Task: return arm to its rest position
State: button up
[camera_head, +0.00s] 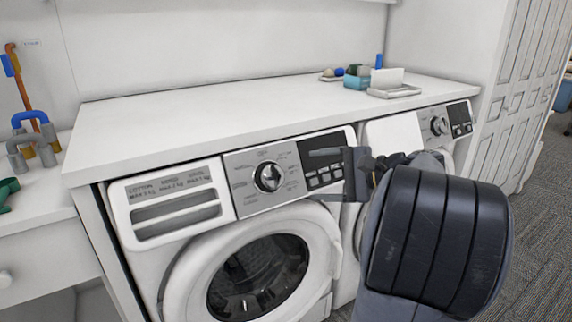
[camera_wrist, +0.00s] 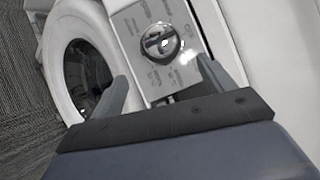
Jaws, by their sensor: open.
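My gripper (camera_head: 345,175) is in front of the right end of the left washing machine's control panel in the head view, with my dark arm covering part of the machine on the right. In the wrist view, the two fingers of my gripper (camera_wrist: 160,88) stand wide apart with nothing between them. The panel with its round dial (camera_wrist: 160,42) shows beyond the fingers. The left washing machine (camera_head: 190,280) has a round door that appears closed, and its dial (camera_head: 268,177) is uncovered in the head view. Whether my fingers touch the panel, I cannot tell.
A white countertop (camera_head: 230,115) runs above both machines. A blue box (camera_head: 356,82) and a tray (camera_head: 394,91) stand at its back right. Carpet floor (camera_head: 535,215) is open at the right.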

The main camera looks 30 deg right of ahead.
aim_at(279, 176)
jog(key=b+x, duration=0.2)
jog(key=x, duration=0.8)
jog(key=shift+w+a+f, duration=0.15)
jog(key=shift+w+a, duration=0.1)
jog(key=shift+s+d, duration=0.1)
